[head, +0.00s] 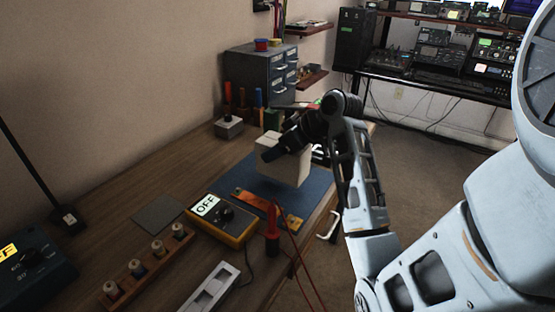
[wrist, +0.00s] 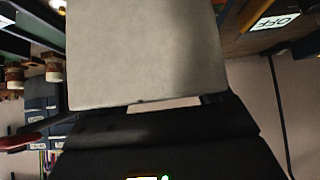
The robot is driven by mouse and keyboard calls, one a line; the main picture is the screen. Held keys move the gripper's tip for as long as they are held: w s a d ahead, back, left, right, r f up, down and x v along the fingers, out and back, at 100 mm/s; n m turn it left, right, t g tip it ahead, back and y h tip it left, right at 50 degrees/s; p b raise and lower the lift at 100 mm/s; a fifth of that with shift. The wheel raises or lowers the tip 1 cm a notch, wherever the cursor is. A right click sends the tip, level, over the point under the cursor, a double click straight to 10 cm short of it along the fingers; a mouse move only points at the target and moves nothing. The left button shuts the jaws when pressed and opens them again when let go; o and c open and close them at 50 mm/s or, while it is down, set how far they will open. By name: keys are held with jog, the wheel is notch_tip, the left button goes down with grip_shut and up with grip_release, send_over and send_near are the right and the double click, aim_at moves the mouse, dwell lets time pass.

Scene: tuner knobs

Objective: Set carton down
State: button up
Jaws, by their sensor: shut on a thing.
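The carton (head: 284,168) is a plain off-white box. In the head view it is in my gripper (head: 290,146), over the blue mat (head: 304,193) on the wooden bench. It looks slightly tilted. I cannot tell whether its lower edge touches the mat. In the wrist view the carton (wrist: 146,55) fills the upper middle, with the dark gripper (wrist: 170,108) across its near edge. My gripper is shut on the carton. The fingertips are mostly hidden by the carton and the arm.
A yellow meter (head: 221,217) reading OFF stands in front of the mat, with an orange strip (head: 262,205) and a red probe (head: 272,228) beside it. Bare bench (head: 140,195) shows at the left.

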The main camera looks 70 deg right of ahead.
aim_at(279, 161)
jog(key=shift+a+f, duration=0.1)
jog(key=shift+f, duration=1.95)
jog(key=shift+f, duration=0.15)
jog(key=o, duration=1)
